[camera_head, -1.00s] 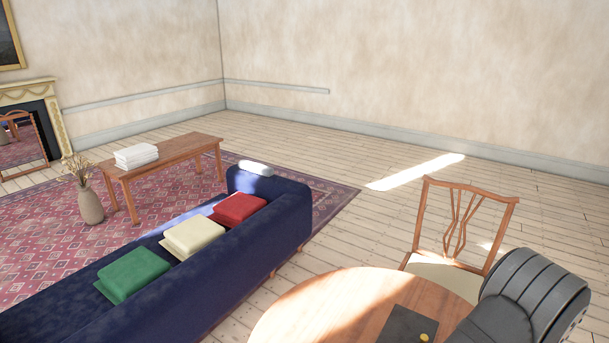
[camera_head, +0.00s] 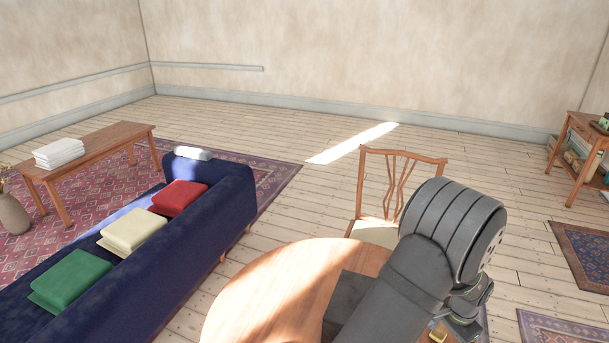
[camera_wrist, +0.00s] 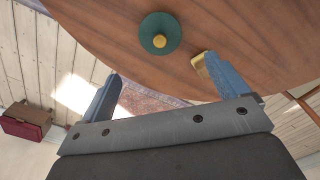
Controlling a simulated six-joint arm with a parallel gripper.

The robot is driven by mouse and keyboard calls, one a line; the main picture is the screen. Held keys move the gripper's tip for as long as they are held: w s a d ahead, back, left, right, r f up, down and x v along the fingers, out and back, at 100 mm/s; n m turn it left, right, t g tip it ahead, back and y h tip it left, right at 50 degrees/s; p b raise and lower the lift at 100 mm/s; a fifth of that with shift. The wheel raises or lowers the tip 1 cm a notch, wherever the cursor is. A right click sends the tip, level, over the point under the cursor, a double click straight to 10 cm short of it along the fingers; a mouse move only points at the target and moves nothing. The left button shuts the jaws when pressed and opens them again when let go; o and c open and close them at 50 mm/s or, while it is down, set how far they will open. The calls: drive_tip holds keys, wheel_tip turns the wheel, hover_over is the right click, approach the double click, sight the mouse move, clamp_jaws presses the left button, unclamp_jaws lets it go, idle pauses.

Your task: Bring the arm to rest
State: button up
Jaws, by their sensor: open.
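My gripper (camera_wrist: 165,82) shows in the wrist view, with its two blue fingers wide apart and nothing between them. The round wooden table (camera_wrist: 100,22) lies beyond the fingers. A dark green disc with a yellow knob (camera_wrist: 157,34) is on it, apart from both fingers. A small gold piece sits at the right finger's tip; I cannot tell whether it is part of the finger. In the head view, my dark arm rises at the lower right over the table (camera_head: 255,290), and my fingers are not clearly visible.
A wooden chair (camera_head: 402,160) stands just behind the table and my arm. A blue sofa (camera_head: 215,215) with folded red, cream and green cloths is at the left. A low shelf table (camera_head: 585,140) is far right.

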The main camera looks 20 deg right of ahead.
wheel_tip(320, 180, down, 11)
drive_tip(key=shift+f, duration=0.2)
wheel_tip(320, 180, up, 4)
drive_tip(key=shift+r, duration=0.2)
drive_tip(key=s+a+r, duration=0.3)
drive_tip(key=s+r, duration=0.4)
drive_tip(key=s, duration=0.4)
drive_tip(key=s+a+f, duration=0.1)
drive_tip(key=s+a, duration=0.2)
drive_tip(key=a, duration=0.4)
drive_tip(key=s+a+f, duration=0.2)
drive_tip(key=s+a, duration=0.1)
drive_tip(key=a, duration=0.3)
drive_tip(key=w+d+f, duration=0.1)
drive_tip(key=w+f, duration=0.1)
drive_tip(key=w, duration=0.1)
drive_tip(key=w+d+f, duration=0.1)
drive_tip(key=w+f, duration=0.1)
drive_tip(key=w, duration=0.2)
drive_tip(key=w+d+f, duration=0.1)
drive_tip(key=w+f, duration=0.1)
drive_tip(key=w, duration=0.2)
drive_tip(key=shift+f, duration=0.2)
drive_tip(key=shift+w+d+f, duration=0.15)
drive_tip(key=shift+w+f, duration=0.05)
drive_tip(key=shift+f, duration=0.5)
drive_tip(key=shift+r, duration=0.1)
